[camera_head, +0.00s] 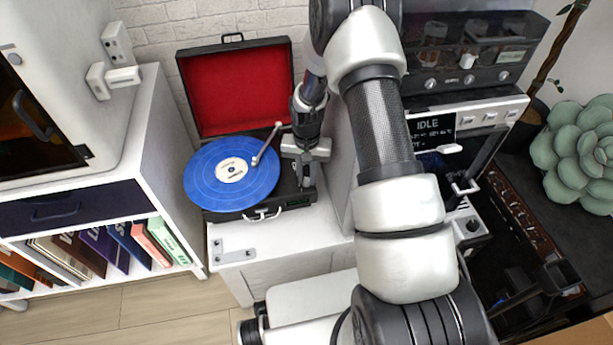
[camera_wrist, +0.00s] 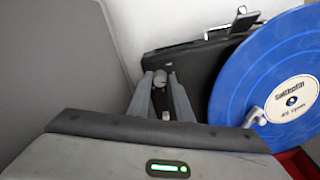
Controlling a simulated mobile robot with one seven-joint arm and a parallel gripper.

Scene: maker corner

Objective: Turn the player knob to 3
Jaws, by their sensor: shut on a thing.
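The record player (camera_head: 237,213) stands open on a white cabinet, with its red-lined lid (camera_head: 238,88) raised. A blue record (camera_head: 205,187) lies on it, and the light tonearm (camera_head: 266,146) reaches over the record. The record (camera_wrist: 240,80) also fills the right of the wrist view. My gripper (camera_head: 304,180) points down at the player's right side. In the wrist view its fingers (camera_wrist: 164,82) are closed around a small grey round knob (camera_wrist: 160,78) on the dark deck. The knob is hidden in the head view. Its pointer and any number marks cannot be read.
A white shelf with books (camera_head: 105,248) stands to the left. A 3D printer (camera_head: 470,125) showing "IDLE" and a dark rack (camera_head: 470,55) stand at the right, by a succulent (camera_head: 575,150). The cabinet top (camera_head: 285,232) before the player is mostly clear.

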